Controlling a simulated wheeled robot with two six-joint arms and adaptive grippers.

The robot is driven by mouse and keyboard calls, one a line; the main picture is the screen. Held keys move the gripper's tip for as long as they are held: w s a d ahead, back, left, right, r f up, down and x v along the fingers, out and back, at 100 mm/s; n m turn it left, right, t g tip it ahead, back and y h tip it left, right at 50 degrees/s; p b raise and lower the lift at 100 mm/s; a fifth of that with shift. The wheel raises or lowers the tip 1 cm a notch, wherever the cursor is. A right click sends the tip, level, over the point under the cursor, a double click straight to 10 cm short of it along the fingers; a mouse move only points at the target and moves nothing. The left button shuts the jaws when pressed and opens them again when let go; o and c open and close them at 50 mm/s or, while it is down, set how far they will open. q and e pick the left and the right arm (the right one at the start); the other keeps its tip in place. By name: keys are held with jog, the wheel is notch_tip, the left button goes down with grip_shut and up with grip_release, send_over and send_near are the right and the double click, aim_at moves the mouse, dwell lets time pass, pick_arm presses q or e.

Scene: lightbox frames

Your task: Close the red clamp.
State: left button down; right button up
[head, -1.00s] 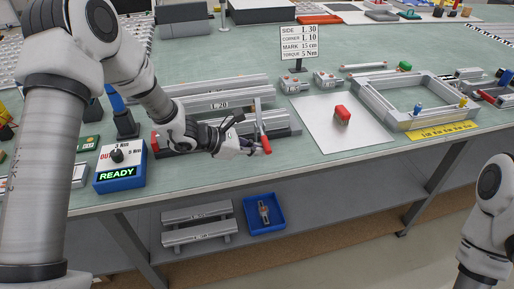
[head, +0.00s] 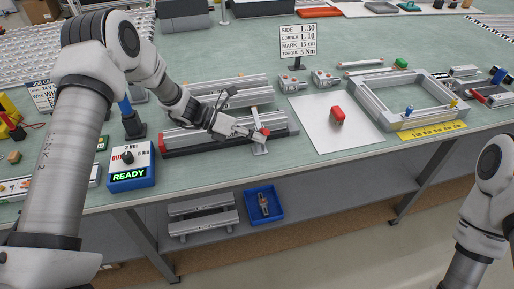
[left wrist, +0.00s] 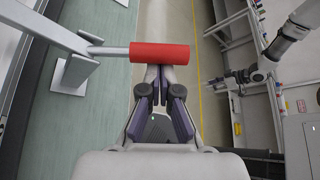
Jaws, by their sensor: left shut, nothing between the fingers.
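In the left wrist view the red handle (left wrist: 160,53) is a cylinder on a metal rod, which runs left to a grey bracket (left wrist: 74,73). My left gripper (head: 250,133) is at the handle. In the left wrist view its fingertips (left wrist: 160,72) are shut, empty, and right against or just short of the handle. My right gripper (left wrist: 228,79) shows small and dark there.
A blue READY box (head: 127,178) stands left on the bench. A blue tray (head: 263,205) is on the lower shelf.

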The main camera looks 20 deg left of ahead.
pick_arm(q)
jog(key=shift+w+a+r+n, duration=0.3)
jog(key=shift+w+r, duration=0.2)
jog(key=shift+r, duration=0.3)
jog(key=shift+w+r, duration=0.15)
jog(key=shift+r, duration=0.1)
jog(key=shift+a, duration=0.1)
